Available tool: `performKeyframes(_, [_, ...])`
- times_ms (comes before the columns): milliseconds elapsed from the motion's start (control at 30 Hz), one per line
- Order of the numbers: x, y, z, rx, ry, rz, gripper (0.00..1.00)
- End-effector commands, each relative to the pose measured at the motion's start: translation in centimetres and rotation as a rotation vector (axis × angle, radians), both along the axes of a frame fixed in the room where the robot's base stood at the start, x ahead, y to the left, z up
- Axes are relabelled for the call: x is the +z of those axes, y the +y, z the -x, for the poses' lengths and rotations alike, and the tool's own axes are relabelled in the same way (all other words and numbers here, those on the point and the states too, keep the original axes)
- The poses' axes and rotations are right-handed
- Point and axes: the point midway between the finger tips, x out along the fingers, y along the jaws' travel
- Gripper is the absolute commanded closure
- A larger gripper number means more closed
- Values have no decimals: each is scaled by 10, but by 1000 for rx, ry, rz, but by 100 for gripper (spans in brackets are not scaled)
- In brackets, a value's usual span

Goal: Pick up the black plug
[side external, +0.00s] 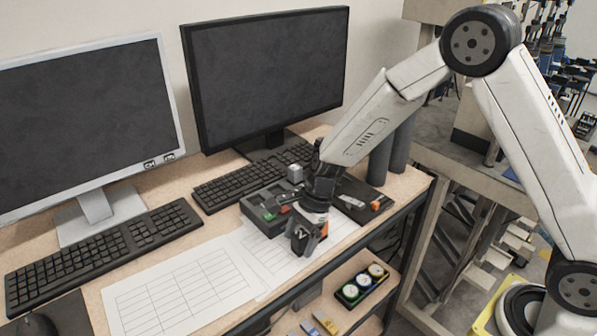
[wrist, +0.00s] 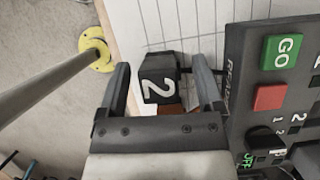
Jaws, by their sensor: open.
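The black plug (wrist: 158,86), a dark block with a white "2" on it and an orange-brown part at its lower end, lies between the fingers of my gripper (wrist: 160,66) in the wrist view. The fingers are apart, with a gap on each side of the plug, more clearly on the left. In the side view my gripper (side external: 306,236) is low over the front edge of the desk, and a white mark like the "2" shows there. The plug's outline is hard to separate from the dark fingers in that view.
A dark control box (wrist: 238,70) with a green GO button (wrist: 281,52) and a red button (wrist: 269,97) stands close to the right finger. Printed sheets (side external: 180,285) lie left of my gripper. Keyboards (side external: 105,250) and monitors are behind. The desk edge is close by.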

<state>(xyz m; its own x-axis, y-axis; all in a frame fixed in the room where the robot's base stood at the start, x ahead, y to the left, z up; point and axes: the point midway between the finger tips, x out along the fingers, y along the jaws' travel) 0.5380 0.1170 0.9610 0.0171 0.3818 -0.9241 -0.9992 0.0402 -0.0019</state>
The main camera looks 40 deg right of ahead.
Motion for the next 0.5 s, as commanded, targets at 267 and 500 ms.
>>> performKeyframes(267, [0, 0, 0, 0, 0, 0, 15])
performKeyframes(500, [0, 0, 0, 0, 0, 0, 88])
